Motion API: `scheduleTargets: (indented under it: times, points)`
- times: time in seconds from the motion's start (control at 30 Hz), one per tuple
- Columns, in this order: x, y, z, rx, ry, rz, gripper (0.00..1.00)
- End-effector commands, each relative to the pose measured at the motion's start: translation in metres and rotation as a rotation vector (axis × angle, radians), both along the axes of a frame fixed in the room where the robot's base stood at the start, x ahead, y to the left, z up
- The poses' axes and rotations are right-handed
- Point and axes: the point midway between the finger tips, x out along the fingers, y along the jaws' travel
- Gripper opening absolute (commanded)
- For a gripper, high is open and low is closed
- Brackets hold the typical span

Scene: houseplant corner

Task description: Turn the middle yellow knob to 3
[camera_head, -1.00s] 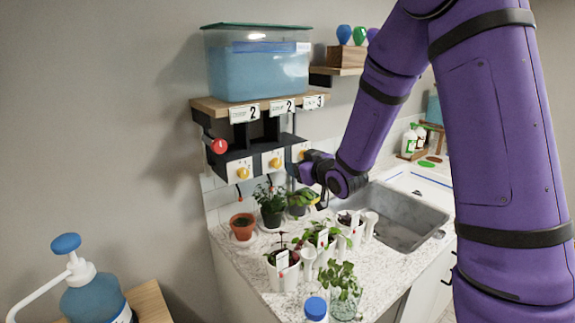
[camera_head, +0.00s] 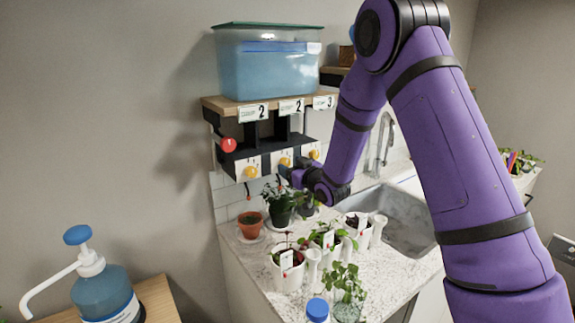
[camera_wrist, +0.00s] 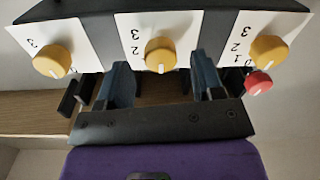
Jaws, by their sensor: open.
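The middle yellow knob (camera_wrist: 160,55) sits on a white dial card in the wrist view, with digits 2 and 3 printed beside it. It also shows in the head view (camera_head: 286,161). My gripper (camera_wrist: 161,80) is open, its two dark blue fingers spread apart on either side below the middle knob, apart from it and holding nothing. One outer yellow knob (camera_wrist: 52,60) is at the left and another (camera_wrist: 269,51) at the right of the wrist view. In the head view my gripper (camera_head: 291,174) is just below the dial panel.
A red knob (camera_head: 228,145) sticks out at the panel's left end. A water tank (camera_head: 268,75) stands on the shelf above, with labels 2, 2 and 3 on its edge. Potted plants, including a terracotta pot (camera_head: 250,224), crowd the counter below.

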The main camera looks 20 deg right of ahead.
Motion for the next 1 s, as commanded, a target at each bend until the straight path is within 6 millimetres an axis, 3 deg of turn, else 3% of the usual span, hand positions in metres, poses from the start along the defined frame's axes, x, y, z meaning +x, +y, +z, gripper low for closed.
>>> scheduleTargets:
  times: [0.2,0.57,0.77,0.8,1.0]
  points:
    - [0.020,0.007,0.000,0.000,0.000,0.000,0.61]
    - [0.023,0.008,0.000,0.000,0.000,0.000,0.61]
    - [0.023,0.008,0.000,0.000,0.000,0.000,0.15]
    - [0.023,0.008,0.000,0.000,0.000,0.000,0.12]
    - [0.023,0.008,0.000,0.009,0.003,0.000,0.12]
